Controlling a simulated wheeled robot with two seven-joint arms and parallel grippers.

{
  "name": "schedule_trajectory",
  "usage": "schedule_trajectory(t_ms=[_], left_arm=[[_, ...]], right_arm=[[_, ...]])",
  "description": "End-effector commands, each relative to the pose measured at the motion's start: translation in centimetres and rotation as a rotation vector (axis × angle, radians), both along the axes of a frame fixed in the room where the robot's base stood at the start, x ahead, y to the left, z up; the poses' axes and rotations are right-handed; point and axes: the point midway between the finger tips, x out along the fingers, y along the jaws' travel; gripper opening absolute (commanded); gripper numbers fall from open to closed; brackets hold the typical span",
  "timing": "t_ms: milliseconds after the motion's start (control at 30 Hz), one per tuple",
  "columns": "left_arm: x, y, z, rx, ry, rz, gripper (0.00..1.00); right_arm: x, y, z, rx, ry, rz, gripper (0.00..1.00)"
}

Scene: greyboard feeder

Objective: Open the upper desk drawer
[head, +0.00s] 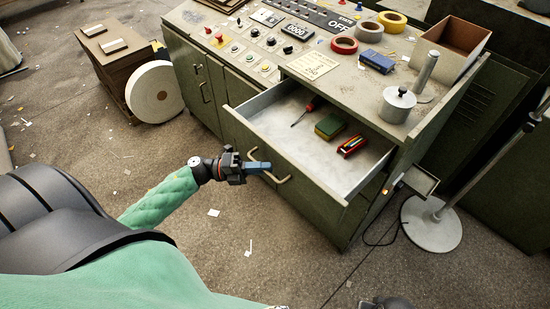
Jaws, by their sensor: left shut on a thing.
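The upper desk drawer (330,182) of the green metal desk is pulled well out, and its pale inside is in plain view. It holds a red-handled screwdriver (315,104), a green and yellow sponge (330,125) and a small red box-like item (352,146). The drawer's handle (282,180) is a pale bar on its front. My left gripper (260,167) reaches in from the left and is shut on this handle; the fingers hide part of it. My right gripper does not show clearly.
The desktop carries a control panel (262,40), tape rolls (344,45), a blue box (377,61), a metal weight (397,103) and an open carton (455,40). A paper roll (155,92) stands left. A round stand base (431,223) is at right. Floor before the drawer is mostly clear.

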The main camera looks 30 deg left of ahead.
Motion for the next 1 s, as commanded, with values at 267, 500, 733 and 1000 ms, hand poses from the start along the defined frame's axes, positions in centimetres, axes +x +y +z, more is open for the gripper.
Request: schedule_trajectory(t_ms=[267,500,733,1000], left_arm=[[-2.6,1.0,-0.2,0.001,0.002,0.0,0.0],[-3.2,1.2,-0.1,0.0,0.001,0.0,0.0],[-3.2,1.2,-0.1,0.0,0.001,0.0,0.0],[-3.2,1.2,-0.1,0.001,0.0,0.0,0.32]], right_arm=[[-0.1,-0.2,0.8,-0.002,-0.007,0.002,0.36],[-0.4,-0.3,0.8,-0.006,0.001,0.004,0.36],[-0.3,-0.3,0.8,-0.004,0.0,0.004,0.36],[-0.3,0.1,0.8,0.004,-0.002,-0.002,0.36]])
